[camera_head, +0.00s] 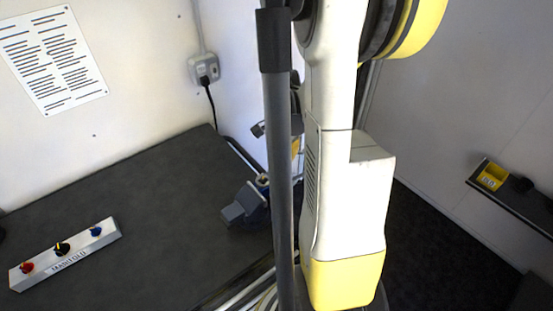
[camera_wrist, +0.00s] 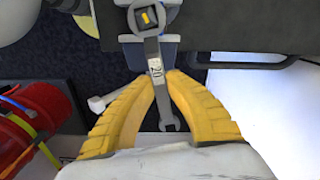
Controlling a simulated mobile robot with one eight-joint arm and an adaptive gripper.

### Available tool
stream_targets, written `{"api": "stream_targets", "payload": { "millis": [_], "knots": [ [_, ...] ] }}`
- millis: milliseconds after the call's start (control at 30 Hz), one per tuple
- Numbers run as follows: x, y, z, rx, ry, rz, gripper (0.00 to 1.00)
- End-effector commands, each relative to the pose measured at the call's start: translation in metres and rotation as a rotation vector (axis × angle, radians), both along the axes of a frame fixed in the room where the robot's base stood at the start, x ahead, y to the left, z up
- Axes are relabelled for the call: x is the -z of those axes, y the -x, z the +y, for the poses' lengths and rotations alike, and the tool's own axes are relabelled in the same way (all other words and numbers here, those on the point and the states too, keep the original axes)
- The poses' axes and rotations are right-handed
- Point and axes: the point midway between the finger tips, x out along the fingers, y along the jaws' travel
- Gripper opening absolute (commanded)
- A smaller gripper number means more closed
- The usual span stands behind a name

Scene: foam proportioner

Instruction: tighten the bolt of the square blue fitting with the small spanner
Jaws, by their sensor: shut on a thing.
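In the wrist view, my gripper (camera_wrist: 165,78) has its yellow fingers closed on the shaft of a grey spanner (camera_wrist: 153,50) marked 20. The open jaw of the spanner points back towards my wrist. Its ring end, at the top of the picture, lies over a small yellow piece that shows inside the ring. I cannot tell whether the ring is seated on it. A blue-grey body (camera_wrist: 168,56) lies behind the spanner; I cannot tell whether it is the square blue fitting. In the head view, my arm hides much of the area around a blue-grey vise-like block (camera_head: 243,204).
A manifold panel (camera_head: 67,257) with red, black and blue knobs lies on the dark bench (camera_head: 150,190). A wall socket (camera_head: 203,69) has a black cable. A shelf (camera_head: 520,201) at right holds a yellow item (camera_head: 493,177). A red cylinder (camera_wrist: 25,140) stands at left in the wrist view.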

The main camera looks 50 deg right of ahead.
Motion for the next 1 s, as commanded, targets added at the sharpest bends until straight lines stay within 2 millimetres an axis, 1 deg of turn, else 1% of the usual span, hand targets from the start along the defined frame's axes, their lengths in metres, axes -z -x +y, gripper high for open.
{"api": "stream_targets", "payload": {
  "millis": [200,567,767,1000],
  "knots": [
    [0.001,0.014,0.001,0.161,0.0,0.0,0.0],
    [0.0,0.033,0.008,0.42,0.0,0.001,0.0],
    [0.0,0.031,0.007,0.398,0.0,0.001,0.0],
    [0.001,0.019,0.003,0.254,0.001,0.001,0.0]
  ]
}}
